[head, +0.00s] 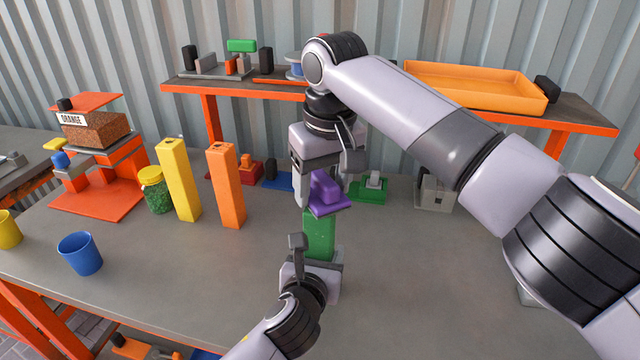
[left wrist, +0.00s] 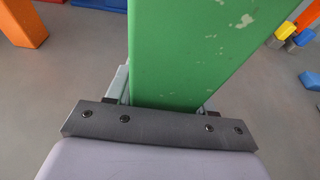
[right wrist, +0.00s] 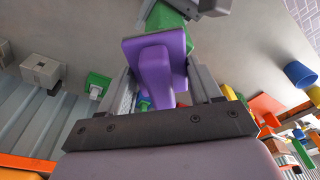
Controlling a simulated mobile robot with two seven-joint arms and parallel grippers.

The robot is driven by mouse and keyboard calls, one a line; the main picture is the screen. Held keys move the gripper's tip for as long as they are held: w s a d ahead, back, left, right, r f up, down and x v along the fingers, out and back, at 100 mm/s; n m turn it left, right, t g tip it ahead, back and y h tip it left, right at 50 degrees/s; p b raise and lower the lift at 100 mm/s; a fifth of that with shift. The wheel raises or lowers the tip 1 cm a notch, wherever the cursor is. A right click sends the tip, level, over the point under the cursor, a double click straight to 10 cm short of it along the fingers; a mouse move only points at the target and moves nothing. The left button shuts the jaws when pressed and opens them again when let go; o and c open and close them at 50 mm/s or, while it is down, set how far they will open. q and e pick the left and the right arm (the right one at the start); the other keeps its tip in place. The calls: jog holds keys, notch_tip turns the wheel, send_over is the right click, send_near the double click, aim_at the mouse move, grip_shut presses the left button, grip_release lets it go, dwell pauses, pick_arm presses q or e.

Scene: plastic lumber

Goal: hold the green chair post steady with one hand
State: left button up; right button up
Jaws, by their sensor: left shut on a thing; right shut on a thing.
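The green chair post (head: 320,235) stands upright on the workbench in the head view. My left gripper (head: 312,268) is shut on the post low down. In the left wrist view the post (left wrist: 195,50) rises between the fingers, with pale worn spots on its face. A purple piece (head: 328,192) is at the top of the post. My right gripper (head: 326,170) is above, shut on the purple piece, which fills the right wrist view (right wrist: 155,65) between the fingers. Whether the purple piece touches the post's top is hard to tell.
A yellow post (head: 178,180) and an orange post (head: 226,185) stand to the left. A raised shelf with an orange tray (head: 475,88) runs behind. The bench's right front is mostly clear.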

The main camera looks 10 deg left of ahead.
aim_at(333, 183)
jog(key=shift+s+d+r, duration=0.2)
jog(key=shift+s+d, duration=0.2)
jog(key=shift+d, duration=0.1)
jog(key=shift+s+d+r, duration=0.2)
jog(key=shift+s+d, duration=0.15)
jog(key=shift+d, duration=0.1)
jog(key=shift+r, duration=0.1)
jog(key=shift+r, duration=2.9)
jog(key=shift+r, duration=1.5)
jog(key=shift+f, duration=0.1)
jog(key=shift+f, duration=3.8)
